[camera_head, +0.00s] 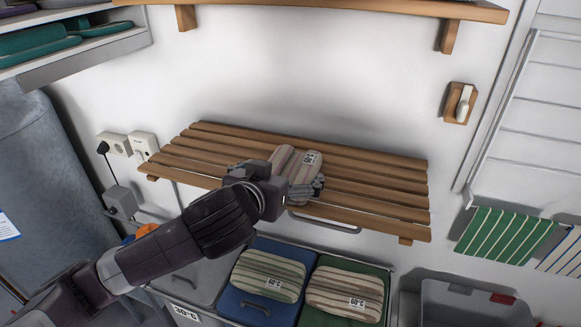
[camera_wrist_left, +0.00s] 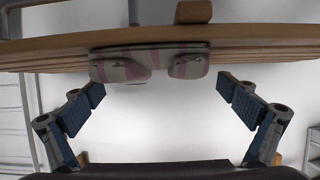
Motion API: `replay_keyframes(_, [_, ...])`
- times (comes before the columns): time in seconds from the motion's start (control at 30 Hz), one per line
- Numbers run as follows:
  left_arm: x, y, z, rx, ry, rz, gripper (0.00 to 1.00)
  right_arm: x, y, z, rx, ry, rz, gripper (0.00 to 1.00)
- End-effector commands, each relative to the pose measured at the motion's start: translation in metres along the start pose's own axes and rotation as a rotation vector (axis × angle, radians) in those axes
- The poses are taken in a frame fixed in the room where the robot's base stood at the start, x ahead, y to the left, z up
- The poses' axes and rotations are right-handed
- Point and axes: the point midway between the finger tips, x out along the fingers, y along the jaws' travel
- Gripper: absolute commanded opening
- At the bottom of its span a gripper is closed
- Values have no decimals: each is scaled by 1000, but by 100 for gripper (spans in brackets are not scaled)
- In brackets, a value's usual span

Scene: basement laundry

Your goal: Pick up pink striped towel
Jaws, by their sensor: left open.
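The pink striped towel (camera_head: 309,167) lies folded on the slatted wooden shelf (camera_head: 385,188) on the wall, with a white tag on its top. Part of it is hidden behind my left gripper (camera_head: 306,189), which is at its near side. In the left wrist view, the towel's folded end (camera_wrist_left: 150,64) shows pink and grey stripes and lies ahead, between the spread fingers of my left gripper (camera_wrist_left: 163,104). The gap between the fingers is empty. My right gripper is not in view.
Below the shelf, a blue bin (camera_head: 247,306) and a green bin (camera_head: 318,318) carry striped folded towels. A metal bar (camera_head: 325,226) shows under the shelf's front edge. A grey plastic crate (camera_head: 455,305) stands at lower right. The shelf's right half is clear.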

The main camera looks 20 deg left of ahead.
Motion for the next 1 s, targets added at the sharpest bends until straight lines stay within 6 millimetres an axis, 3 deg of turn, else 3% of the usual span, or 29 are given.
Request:
replay_keyframes(0.13, [19,1,-6,2,-2,-4,100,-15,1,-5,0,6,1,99])
replay_keyframes(0.3, [37,1,-4,0,-2,-2,100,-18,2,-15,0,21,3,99])
replay_keyframes(0.6, [42,2,-2,0,0,0,100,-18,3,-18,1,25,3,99])
replay_keyframes(1.0, [41,2,-2,0,0,0,57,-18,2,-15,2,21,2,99])
